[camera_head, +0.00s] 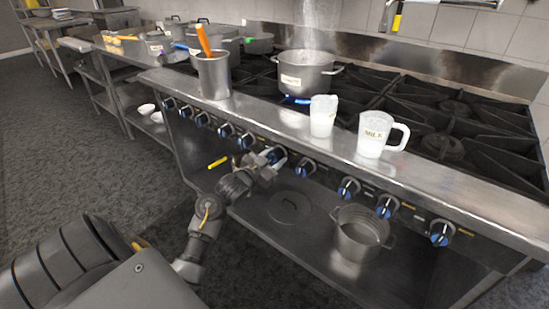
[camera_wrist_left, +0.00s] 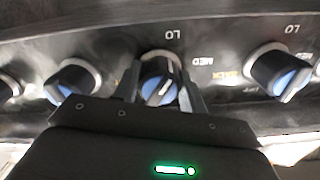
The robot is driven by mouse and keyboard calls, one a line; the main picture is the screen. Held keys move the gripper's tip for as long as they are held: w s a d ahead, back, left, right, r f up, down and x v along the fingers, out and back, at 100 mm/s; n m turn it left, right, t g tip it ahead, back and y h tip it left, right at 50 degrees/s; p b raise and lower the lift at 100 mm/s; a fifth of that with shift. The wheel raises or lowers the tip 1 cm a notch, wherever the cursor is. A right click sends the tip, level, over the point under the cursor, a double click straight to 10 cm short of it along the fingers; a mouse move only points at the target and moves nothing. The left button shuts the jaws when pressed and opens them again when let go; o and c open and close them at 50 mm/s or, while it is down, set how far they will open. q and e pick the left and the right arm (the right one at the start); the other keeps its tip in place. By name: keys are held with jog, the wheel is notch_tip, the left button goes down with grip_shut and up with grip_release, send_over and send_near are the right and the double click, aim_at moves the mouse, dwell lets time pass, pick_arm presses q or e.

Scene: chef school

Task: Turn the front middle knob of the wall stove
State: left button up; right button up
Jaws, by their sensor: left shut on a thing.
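The stove (camera_head: 440,185) has a long row of black and blue knobs along its front edge. My left gripper (camera_head: 271,160) is at a knob near the middle of that row. In the left wrist view the knob (camera_wrist_left: 158,84) sits between the two fingers of my left gripper (camera_wrist_left: 160,98), which are shut on it. A pale pointer line on the knob slants up to the right, below the "LO" mark. Neighbouring knobs show to the left (camera_wrist_left: 72,80) and right (camera_wrist_left: 278,72), clear of the fingers. My right gripper is not in view.
A steel pot (camera_head: 305,73) stands over a blue flame (camera_head: 296,100). A tall steel container (camera_head: 213,78) and two white jugs, one plain (camera_head: 322,118) and one marked MILK (camera_head: 373,136), stand along the front ledge. A bucket-like pot (camera_head: 358,235) is on the lower shelf.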

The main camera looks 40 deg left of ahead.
pick_arm(q)
jog(key=m, duration=0.5)
jog(key=shift+m, duration=0.3)
jog(key=m, duration=0.2)
jog(key=shift+m, duration=0.4)
jog(key=m, duration=0.3)
jog(key=shift+m, duration=1.2)
jog(key=m, duration=0.4)
jog(key=shift+b, duration=0.4)
jog(key=shift+m, duration=1.5)
jog(key=shift+m+b, duration=0.45)
jog(key=shift+m, duration=0.55)
jog(key=m+b, duration=0.1)
jog(key=m, duration=0.2)
jog(key=shift+r+m+b, duration=0.1)
jog(key=shift+m+b, duration=0.35)
jog(key=shift+m, duration=1.35)
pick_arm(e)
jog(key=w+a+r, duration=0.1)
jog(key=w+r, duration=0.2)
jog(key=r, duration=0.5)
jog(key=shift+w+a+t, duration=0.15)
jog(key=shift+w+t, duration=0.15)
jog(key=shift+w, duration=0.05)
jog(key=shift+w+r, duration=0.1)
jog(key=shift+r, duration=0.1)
